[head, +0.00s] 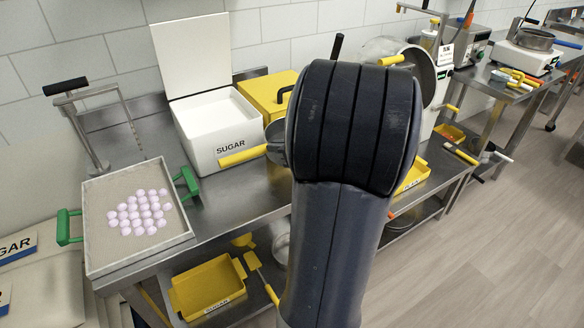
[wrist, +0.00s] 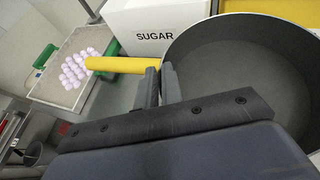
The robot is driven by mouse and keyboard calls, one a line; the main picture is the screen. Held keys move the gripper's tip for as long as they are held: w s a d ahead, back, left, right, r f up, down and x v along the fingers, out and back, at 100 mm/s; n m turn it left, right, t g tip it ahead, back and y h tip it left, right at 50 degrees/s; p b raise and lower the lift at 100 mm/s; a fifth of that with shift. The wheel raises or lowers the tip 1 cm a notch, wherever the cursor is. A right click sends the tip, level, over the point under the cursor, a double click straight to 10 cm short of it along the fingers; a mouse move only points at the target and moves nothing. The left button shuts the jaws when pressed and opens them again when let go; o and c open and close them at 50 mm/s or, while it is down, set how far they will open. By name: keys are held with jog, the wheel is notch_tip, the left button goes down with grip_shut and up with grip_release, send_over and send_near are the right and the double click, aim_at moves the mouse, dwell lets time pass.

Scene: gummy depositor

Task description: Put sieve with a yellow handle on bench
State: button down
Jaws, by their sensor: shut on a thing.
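The sieve's yellow handle (head: 243,156) shows left of my arm in the head view, in front of the SUGAR box. Part of its grey bowl (head: 275,140) shows beside my arm; the rest is hidden. In the wrist view, my gripper (wrist: 160,84) is shut on the sieve near where the yellow handle (wrist: 122,65) meets the bowl. The wide grey round bowl (wrist: 235,75) fills the right side, its inside visible. The steel bench (head: 225,207) lies below. I cannot tell whether the sieve touches it. My gripper is hidden behind my arm in the head view.
The white SUGAR box (head: 212,130) with raised lid stands at the back, beside a yellow box (head: 268,95). A tray with green handles (head: 100,258) holding pink gummies sits at the bench's left end. A yellow bin (head: 205,288) is on the lower shelf. Bare bench lies before the SUGAR box.

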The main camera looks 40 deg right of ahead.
notch_tip(320, 180, down, 8)
jog(key=shift+f+b, duration=0.2)
jog(key=shift+b, duration=0.3)
jog(key=shift+f, duration=0.1)
jog(key=c, duration=1.6)
grip_release()
jog(key=shift+r, duration=0.2)
jog(key=v, duration=1.2)
jog(key=shift+f, duration=0.15)
